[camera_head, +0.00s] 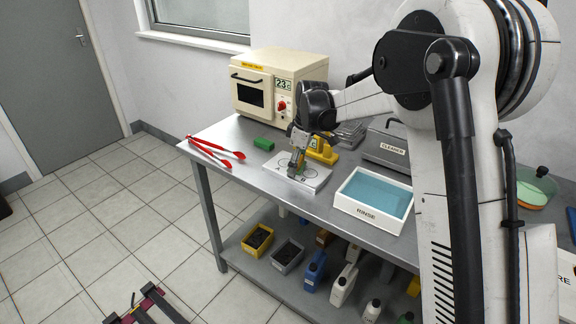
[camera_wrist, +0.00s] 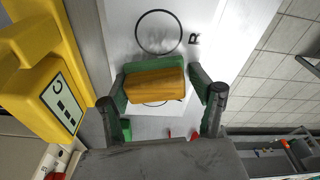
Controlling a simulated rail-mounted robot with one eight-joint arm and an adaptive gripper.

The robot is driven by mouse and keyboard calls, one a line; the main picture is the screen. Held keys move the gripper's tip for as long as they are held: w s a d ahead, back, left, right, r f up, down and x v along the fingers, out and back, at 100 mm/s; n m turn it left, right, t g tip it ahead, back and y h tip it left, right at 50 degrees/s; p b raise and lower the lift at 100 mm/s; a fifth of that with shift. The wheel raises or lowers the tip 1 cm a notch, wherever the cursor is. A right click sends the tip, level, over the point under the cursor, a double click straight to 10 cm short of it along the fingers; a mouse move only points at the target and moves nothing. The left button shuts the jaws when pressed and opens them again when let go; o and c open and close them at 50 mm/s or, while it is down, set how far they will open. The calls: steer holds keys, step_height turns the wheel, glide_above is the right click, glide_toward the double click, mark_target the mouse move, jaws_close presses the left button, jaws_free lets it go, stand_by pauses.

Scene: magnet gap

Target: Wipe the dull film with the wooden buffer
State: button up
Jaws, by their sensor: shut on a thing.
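My gripper (camera_head: 298,160) is over the white plate (camera_head: 318,177) on the metal bench. The wrist view shows its two fingers shut on the wooden buffer (camera_wrist: 155,86), an orange-brown block with a green part along its far side. The plate (camera_wrist: 215,30) carries a black ring (camera_wrist: 158,32) beside a letter R. A second ring lies partly hidden under the buffer. I cannot tell whether the buffer touches the plate. Faint grey shading shows around the clear ring; I cannot tell whether it is the dull film.
A yellow device (camera_head: 322,151) stands close behind the plate; it fills the left of the wrist view (camera_wrist: 62,95). Red tongs (camera_head: 212,150), a green block (camera_head: 264,144) and a cream oven (camera_head: 280,90) are left.

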mark_target(276, 158)
steer(key=d, duration=0.1)
steer(key=s+d, duration=0.1)
steer(key=shift+s+d+f+m, duration=0.2)
steer(key=shift+d+m, duration=0.1)
steer(key=shift+d, duration=0.05)
steer(key=shift+w+a+r, duration=0.3)
steer(key=shift+w+a, duration=0.1)
steer(key=shift+a, duration=0.05)
steer(key=shift+c, duration=1)
steer(key=shift+w+a+r, duration=0.3)
steer(key=shift+w, duration=0.25)
steer(key=shift+w+a+r, duration=0.3)
steer(key=shift+w, duration=0.25)
steer(key=shift+w+a+f, duration=0.1)
steer(key=shift+w+a, duration=0.3)
steer(key=shift+a, duration=0.25)
steer(key=shift+w+a, duration=0.35)
steer(key=shift+a, duration=0.25)
steer(key=shift+w+a+f, duration=0.15)
steer(key=shift+w+a, duration=0.6)
steer(key=shift+a, duration=0.3)
steer(key=shift+w+a+f, duration=0.1)
steer(key=shift+w+a, duration=0.65)
steer(key=shift+a, duration=0.25)
steer(key=shift+r+p, duration=1.35)
steer(key=shift+r, duration=1.7)
